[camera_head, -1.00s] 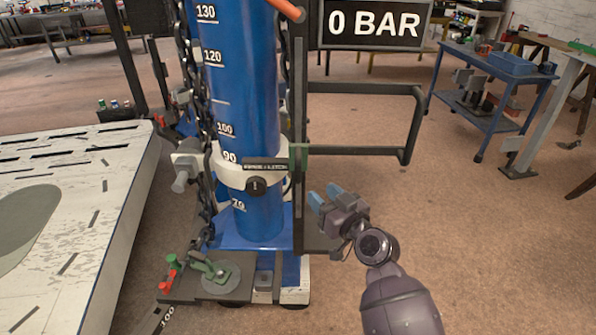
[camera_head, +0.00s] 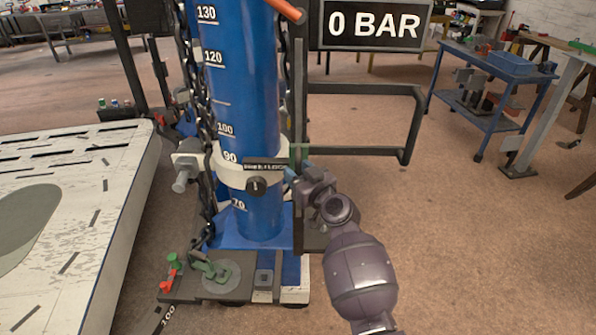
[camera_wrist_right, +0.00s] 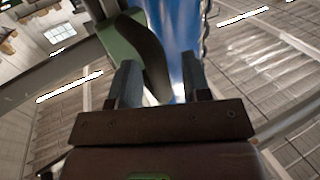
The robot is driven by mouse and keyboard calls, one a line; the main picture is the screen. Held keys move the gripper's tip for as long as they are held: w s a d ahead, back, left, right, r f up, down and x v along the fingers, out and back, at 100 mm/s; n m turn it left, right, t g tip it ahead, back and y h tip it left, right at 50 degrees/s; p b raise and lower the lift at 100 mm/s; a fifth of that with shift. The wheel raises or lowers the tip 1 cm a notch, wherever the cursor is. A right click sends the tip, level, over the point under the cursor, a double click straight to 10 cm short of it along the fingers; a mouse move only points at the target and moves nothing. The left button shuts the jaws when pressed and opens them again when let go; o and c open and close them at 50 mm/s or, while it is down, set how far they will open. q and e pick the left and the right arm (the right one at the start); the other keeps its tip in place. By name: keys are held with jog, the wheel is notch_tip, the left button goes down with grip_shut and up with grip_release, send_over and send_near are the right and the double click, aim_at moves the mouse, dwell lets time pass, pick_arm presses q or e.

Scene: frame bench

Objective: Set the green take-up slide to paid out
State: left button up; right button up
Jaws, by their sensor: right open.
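The green take-up slide (camera_head: 299,153) sits on the dark vertical rail beside the blue column, at about the height of the white collar. My right gripper (camera_head: 292,175) is open just below and in front of it and covers its lower part. In the right wrist view the green slide (camera_wrist_right: 122,42) is close ahead, left of centre. Its dark side reaches toward the gap between the two fingers (camera_wrist_right: 160,78). I cannot tell whether the fingers touch it. My left gripper is not in view.
The blue column (camera_head: 243,100) with height marks carries a white collar (camera_head: 228,175) with a black knob (camera_head: 256,187). A dark tubular frame (camera_head: 408,120) juts right from the rail. A white slotted table (camera_head: 100,190) stands left.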

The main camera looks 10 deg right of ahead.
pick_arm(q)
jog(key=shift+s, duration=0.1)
pick_arm(e)
jog(key=shift+w+a, duration=0.1)
grip_shut()
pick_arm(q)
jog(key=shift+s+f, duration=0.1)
